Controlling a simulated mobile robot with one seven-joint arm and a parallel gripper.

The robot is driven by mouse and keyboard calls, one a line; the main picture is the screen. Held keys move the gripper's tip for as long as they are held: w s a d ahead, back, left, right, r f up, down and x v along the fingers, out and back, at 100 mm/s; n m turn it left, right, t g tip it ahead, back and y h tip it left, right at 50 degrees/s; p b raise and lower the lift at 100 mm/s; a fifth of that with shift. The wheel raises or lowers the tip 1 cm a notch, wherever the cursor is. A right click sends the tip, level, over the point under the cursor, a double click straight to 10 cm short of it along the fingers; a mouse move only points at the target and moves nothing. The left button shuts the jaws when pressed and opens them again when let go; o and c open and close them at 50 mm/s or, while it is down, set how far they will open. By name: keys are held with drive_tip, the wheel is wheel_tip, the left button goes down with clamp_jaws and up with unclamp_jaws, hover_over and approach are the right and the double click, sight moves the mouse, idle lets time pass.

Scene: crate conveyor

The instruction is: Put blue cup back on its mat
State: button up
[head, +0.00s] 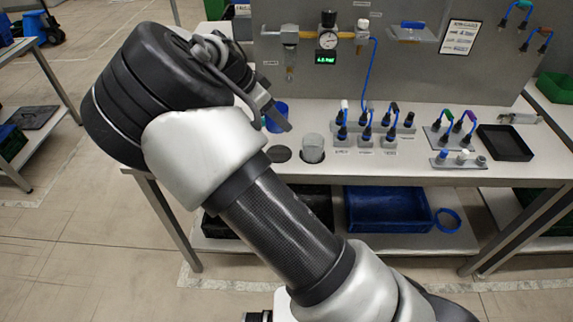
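The blue cup (279,108) shows at the left part of the bench, partly hidden behind my gripper. My gripper (275,116) is right at the cup, with a dark finger crossing in front of it. Whether the fingers are closed on the cup is hidden, and I cannot tell if the cup touches the bench. An empty round dark mat (280,154) lies nearer the bench's front edge, below the cup in the picture. A clear cup (313,147) stands just right of that mat, on another dark round mat.
The grey bench (400,172) holds several hose fittings (367,128) and a black tray (504,143) to the right. A panel with a gauge (328,40) and a blue hose (370,72) rises behind. A blue crate (387,209) sits on the lower shelf.

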drive_tip(key=shift+s+d+f, duration=0.1)
drive_tip(key=shift+s+f, duration=0.1)
drive_tip(key=shift+s, duration=0.15)
wheel_tip(320, 180, down, 10)
drive_tip(key=shift+r, duration=0.1)
drive_tip(key=shift+b, duration=0.35)
drive_tip(key=shift+f, duration=0.25)
drive_tip(key=o, duration=1.2)
drive_tip(key=shift+r, duration=0.1)
drive_tip(key=shift+c, duration=0.2)
drive_tip(key=shift+r, duration=0.1)
